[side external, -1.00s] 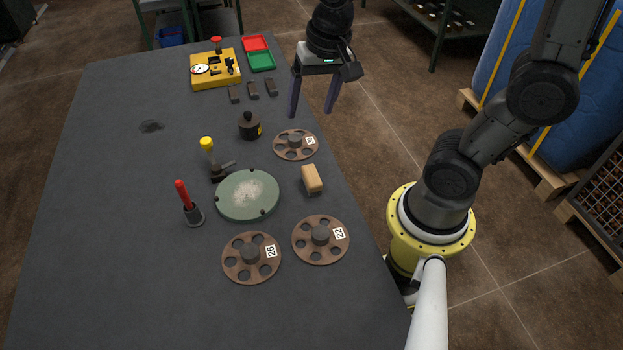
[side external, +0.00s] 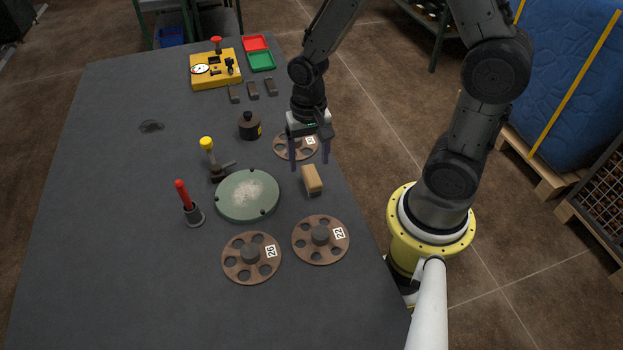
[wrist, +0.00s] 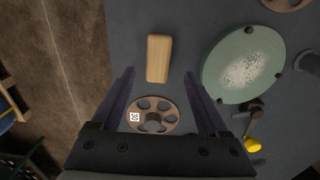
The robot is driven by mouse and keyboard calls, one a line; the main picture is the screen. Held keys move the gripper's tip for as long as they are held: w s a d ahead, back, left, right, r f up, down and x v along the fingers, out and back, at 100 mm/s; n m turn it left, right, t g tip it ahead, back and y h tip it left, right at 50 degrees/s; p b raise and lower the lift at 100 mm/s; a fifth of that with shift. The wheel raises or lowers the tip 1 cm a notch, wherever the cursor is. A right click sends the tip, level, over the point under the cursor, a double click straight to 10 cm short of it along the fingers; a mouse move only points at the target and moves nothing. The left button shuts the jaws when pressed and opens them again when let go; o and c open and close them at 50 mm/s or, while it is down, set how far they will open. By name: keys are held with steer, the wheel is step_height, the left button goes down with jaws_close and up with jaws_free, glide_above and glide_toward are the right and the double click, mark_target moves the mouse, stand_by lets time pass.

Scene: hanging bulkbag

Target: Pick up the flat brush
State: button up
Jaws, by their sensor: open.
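The flat brush appears to be the tan wooden block (side external: 312,181) on the dark table, near its right edge and beside the green round plate. A darker side shows below its wooden top; bristles are not clear. In the wrist view the block (wrist: 158,58) lies lengthwise, just beyond the fingertips and roughly centred between them. My gripper (side external: 309,166) is open and empty, pointing down close to the block's far end, with one finger to each side. The fingers also show in the wrist view (wrist: 159,74).
The green plate (side external: 247,195) lies left of the block. Brown wheel 22 (side external: 321,240) and wheel 26 (side external: 251,258) lie nearer. Another brown wheel (side external: 283,146) is partly hidden behind my gripper. A yellow-topped tool (side external: 207,146) and red-handled tool (side external: 183,195) stand left.

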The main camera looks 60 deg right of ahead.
mark_target(312, 175)
steer(key=f, duration=0.5)
steer(key=shift+s+a+f, duration=0.1)
steer(key=shift+s+a, duration=0.05)
steer(key=shift+s, duration=0.25)
jaws_close()
